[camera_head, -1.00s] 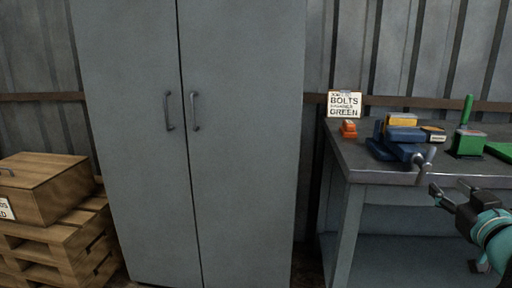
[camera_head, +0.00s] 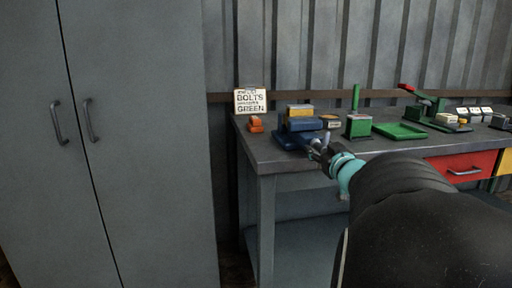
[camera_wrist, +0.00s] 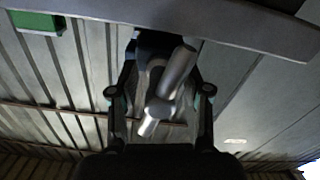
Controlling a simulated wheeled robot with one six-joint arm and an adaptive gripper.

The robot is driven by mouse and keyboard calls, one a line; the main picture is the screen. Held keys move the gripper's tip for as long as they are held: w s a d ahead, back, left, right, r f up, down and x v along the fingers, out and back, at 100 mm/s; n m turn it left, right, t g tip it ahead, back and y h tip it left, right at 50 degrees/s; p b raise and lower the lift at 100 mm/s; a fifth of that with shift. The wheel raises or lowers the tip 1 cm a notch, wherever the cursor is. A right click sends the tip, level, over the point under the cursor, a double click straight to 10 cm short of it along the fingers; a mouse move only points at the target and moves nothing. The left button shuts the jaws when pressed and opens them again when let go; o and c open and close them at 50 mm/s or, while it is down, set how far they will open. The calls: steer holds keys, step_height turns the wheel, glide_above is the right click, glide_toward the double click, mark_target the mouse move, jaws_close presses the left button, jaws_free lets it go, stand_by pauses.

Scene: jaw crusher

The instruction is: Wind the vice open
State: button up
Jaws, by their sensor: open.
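The blue vice (camera_head: 290,139) stands at the front left of the workbench, with a yellow block (camera_head: 299,110) at its top. Its metal handle (camera_head: 325,151) sticks out past the bench's front edge, partly hidden by my gripper (camera_head: 322,154). In the wrist view the silver handle (camera_wrist: 174,73) lies tilted between the two fingers of my gripper (camera_wrist: 160,92), with gaps on both sides. The gripper is open. The dark vice body (camera_wrist: 150,42) shows beyond the handle. How far apart the vice jaws are is hard to tell.
The workbench (camera_head: 270,158) carries a sign (camera_head: 250,100), an orange part (camera_head: 256,125), a green block (camera_head: 358,125) and a green tray (camera_head: 399,131). A red drawer (camera_head: 464,166) is at the right. A grey cabinet (camera_head: 150,130) stands left.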

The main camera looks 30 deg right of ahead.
steer(key=shift+w, duration=0.2)
jaws_close()
